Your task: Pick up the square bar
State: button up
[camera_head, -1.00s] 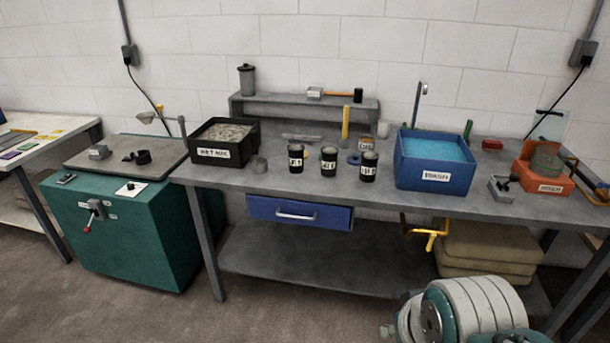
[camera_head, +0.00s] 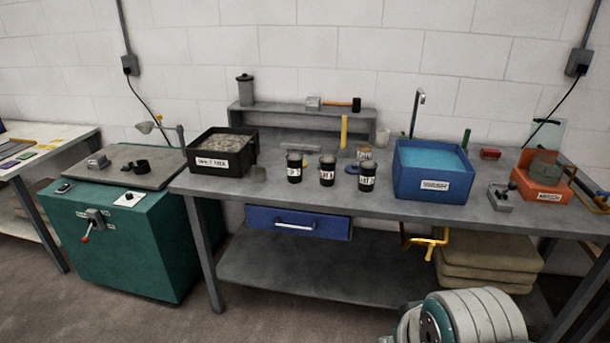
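I cannot tell for sure which thing is the square bar. A yellow bar-like piece (camera_head: 344,131) stands upright at the back of the grey workbench (camera_head: 430,213), in front of the low shelf. A thin grey piece lies flat near the shelf's foot, hard to make out. A grey block with a small upright part (camera_head: 500,197) sits at the front right of the bench. My gripper is out of view. Only a rounded white and teal part of my arm (camera_head: 470,318) shows at the bottom right, in front of the bench.
Three black labelled cups (camera_head: 327,171) stand mid-bench. A black bin of grey material (camera_head: 221,170), a blue tub (camera_head: 432,188) and an orange tray (camera_head: 541,192) flank them. A hammer (camera_head: 333,104) lies on the shelf (camera_head: 300,120). A teal cabinet (camera_head: 125,235) stands left.

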aim_at(299, 147)
jog(key=i+j, duration=0.15)
jog(key=i, duration=0.45)
jog(key=i+j, duration=0.15)
jog(key=i, duration=0.4)
jog(key=i+j, duration=0.1)
jog(key=i, duration=0.5)
jog(key=i+j+z, duration=0.5)
jog(key=j, duration=0.35)
jog(key=i+l, duration=0.05)
